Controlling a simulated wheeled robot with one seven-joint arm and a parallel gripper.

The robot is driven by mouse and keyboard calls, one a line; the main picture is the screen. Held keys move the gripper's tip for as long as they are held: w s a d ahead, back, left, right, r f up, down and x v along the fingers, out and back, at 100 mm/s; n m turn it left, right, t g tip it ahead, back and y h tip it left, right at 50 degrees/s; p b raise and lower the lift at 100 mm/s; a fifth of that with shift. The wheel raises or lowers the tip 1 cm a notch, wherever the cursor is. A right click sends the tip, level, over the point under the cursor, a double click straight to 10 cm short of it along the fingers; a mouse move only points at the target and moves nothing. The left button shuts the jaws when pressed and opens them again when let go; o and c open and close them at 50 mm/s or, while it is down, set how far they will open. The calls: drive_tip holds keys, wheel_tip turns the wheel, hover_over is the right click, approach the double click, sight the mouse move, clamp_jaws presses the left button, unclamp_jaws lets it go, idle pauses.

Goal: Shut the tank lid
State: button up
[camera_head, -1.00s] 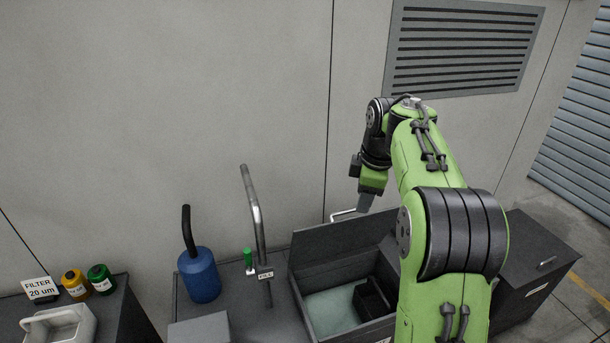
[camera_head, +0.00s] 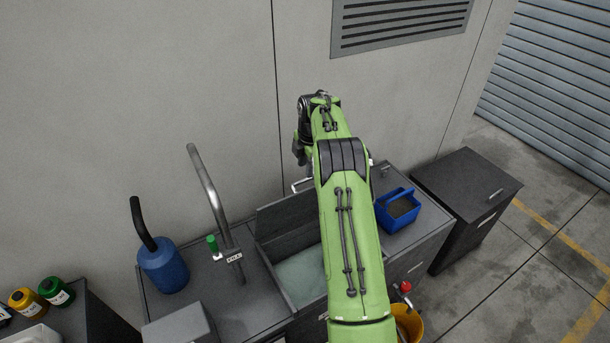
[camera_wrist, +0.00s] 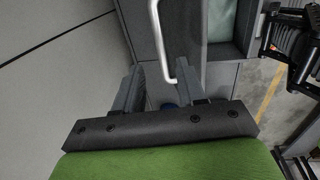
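The tank (camera_head: 274,283) is a dark open box set in the grey counter, with pale greenish liquid inside. Its grey lid (camera_head: 280,216) stands raised along the back edge, near the wall. A pale bar handle (camera_head: 300,185) sticks out at the lid's top; it also shows in the wrist view (camera_wrist: 158,35). My gripper (camera_wrist: 159,66) is open, and the handle's bent end reaches between its fingers, closer to the right one. I cannot tell whether they touch. In the head view my arm hides the fingers and the tank's right part.
A blue jug (camera_head: 163,268) and an upright metal pipe (camera_head: 213,195) with a green knob stand left of the tank. A blue carrier (camera_head: 398,214) sits on the counter right of my arm. A yellow bucket (camera_head: 410,325) is below in front. The wall is close behind.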

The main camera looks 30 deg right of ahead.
sight(306, 179)
wheel_tip(306, 179, down, 4)
drive_tip(key=shift+r, duration=0.1)
drive_tip(key=shift+w+f, duration=0.2)
drive_tip(key=shift+f, duration=0.05)
clamp_jaws()
